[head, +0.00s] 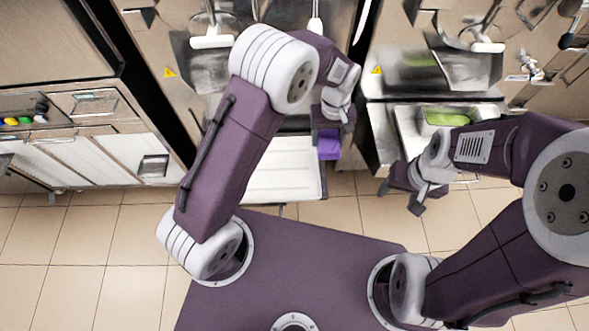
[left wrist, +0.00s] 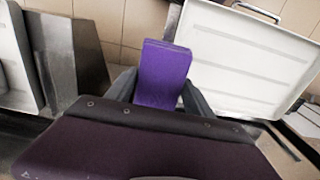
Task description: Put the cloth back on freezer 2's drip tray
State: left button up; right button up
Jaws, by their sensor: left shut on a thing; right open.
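My left gripper (head: 330,133) is shut on a folded purple cloth (head: 329,150). In the left wrist view the purple cloth (left wrist: 163,75) stands out between the two fingers (left wrist: 155,95). A white drip tray (head: 270,183) projects below the left-hand freezer in the head view. The cloth overlaps this tray's right edge in the head view; in the left wrist view the white tray (left wrist: 245,55) is to the cloth's right. No freezer number is legible. My right gripper (head: 402,195) is open and empty, in front of the right-hand freezer's tray (head: 408,135).
A green cloth (head: 447,118) lies on the right-hand tray. A low cabinet (head: 85,160) with a coloured-handled set of items (head: 25,121) stands at the left. Metal freezer fronts (head: 425,60) line the back. Tiled floor (head: 95,225) is clear at the left.

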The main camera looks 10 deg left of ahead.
pick_arm(q)
jog(key=b, duration=0.2)
send_over(293, 175)
notch_tip(293, 175, down, 7)
jog(key=shift+r, duration=0.1)
jog(key=shift+f+b, duration=0.75)
jog(key=shift+f, duration=1.3)
jog(key=shift+f, duration=0.15)
jog(key=o, duration=1.3)
